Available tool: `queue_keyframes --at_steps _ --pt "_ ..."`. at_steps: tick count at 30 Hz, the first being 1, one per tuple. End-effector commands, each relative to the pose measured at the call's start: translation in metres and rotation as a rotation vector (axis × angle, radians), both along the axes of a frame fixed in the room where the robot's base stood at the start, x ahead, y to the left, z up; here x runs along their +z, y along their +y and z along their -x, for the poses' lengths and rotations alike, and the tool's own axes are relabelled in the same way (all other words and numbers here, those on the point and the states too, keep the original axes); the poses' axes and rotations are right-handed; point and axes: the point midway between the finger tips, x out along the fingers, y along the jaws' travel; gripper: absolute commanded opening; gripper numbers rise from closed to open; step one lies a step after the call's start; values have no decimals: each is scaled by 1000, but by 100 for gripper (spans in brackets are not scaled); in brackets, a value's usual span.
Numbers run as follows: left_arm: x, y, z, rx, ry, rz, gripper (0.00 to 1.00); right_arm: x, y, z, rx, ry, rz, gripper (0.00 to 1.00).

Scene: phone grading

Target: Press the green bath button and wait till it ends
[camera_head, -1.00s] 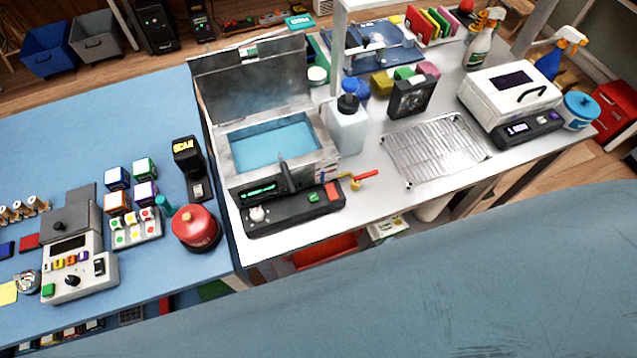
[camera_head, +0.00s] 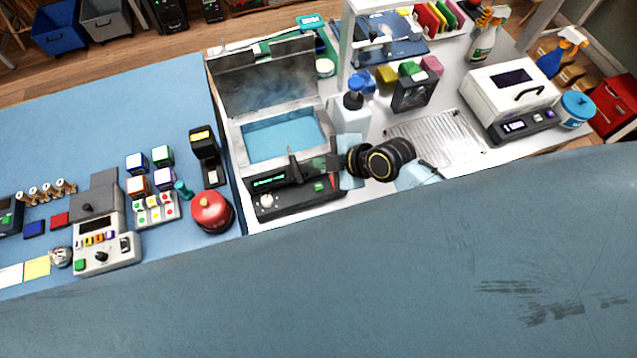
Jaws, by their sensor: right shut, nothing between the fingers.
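The bath (camera_head: 235,140) is an open metal tank with blue liquid, its lid (camera_head: 262,80) raised at the back. Its black control panel (camera_head: 290,207) in front carries a white knob, a lit green display (camera_head: 268,182) and the green button (camera_head: 319,187). My right gripper (camera_head: 321,172) is shut and empty, close above the right part of the panel by the green button. I cannot tell whether it touches the button. My left gripper is not in view.
A pump bottle (camera_head: 350,117) stands just behind my right wrist. A wire rack (camera_head: 440,137) and a white lidded machine (camera_head: 510,92) are further right. A red round pot (camera_head: 211,211) and a black scan device (camera_head: 205,150) stand left on the blue table.

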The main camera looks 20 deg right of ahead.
Motion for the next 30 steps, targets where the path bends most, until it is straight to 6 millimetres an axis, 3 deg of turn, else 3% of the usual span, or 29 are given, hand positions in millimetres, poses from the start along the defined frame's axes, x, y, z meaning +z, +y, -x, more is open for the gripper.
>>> queue_keyframes --at_steps 5,11,21,30 --pt "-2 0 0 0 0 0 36 -7 0 0 -2 4 -1 0" --pt "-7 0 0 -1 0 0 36 -31 0 1 -3 6 -2 0" --pt "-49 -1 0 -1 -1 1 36 -78 -1 0 -1 2 1 0" --pt "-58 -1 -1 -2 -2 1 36 -89 0 0 -2 1 0 0"
